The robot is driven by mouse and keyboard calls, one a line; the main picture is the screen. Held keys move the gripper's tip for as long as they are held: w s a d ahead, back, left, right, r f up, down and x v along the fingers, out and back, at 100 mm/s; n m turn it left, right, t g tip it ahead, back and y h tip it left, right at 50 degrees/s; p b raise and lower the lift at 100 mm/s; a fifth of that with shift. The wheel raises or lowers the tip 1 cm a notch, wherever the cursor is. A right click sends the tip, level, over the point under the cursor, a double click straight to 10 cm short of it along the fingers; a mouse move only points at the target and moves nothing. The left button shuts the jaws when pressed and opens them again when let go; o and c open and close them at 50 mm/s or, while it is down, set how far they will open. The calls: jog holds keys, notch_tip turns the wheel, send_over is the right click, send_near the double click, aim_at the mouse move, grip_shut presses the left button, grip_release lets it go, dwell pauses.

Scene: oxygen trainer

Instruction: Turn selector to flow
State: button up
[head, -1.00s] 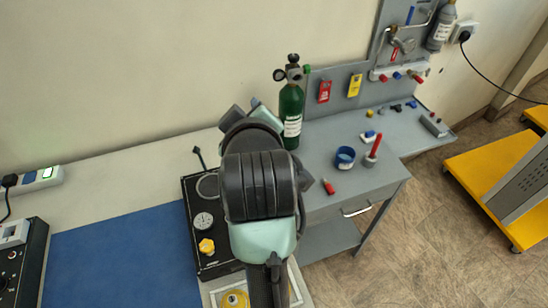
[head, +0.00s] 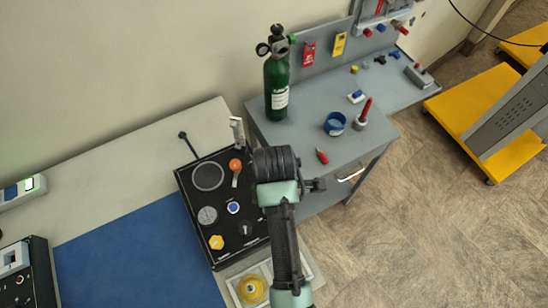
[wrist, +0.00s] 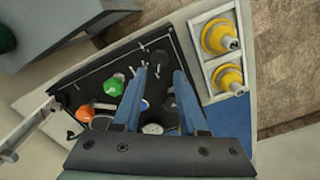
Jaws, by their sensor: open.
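The black trainer panel (head: 190,190) lies on the bench. A dark knob with a light mark (head: 245,229), which looks like the selector, sits on its lower right part. It also shows in the wrist view (wrist: 160,57), just beyond my fingertips; its setting and labels are too small to read. My gripper (wrist: 159,72) is open and empty, its two blue fingers pointing at the panel with the knob roughly between them in the picture. The gap to the knob cannot be told. In the head view my wrist hides the gripper and the panel's right side.
The panel also carries an orange-topped lever (head: 235,165), a blue button (head: 233,208), a yellow knob (head: 216,242), a gauge (head: 207,215) and a green knob (wrist: 112,86). A metal upright (head: 237,130) stands at its far edge. Yellow fittings (wrist: 230,80) sit beside it. A green cylinder (head: 277,90) stands behind.

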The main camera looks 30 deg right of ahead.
jog(key=shift+f, duration=2.75)
grip_shut()
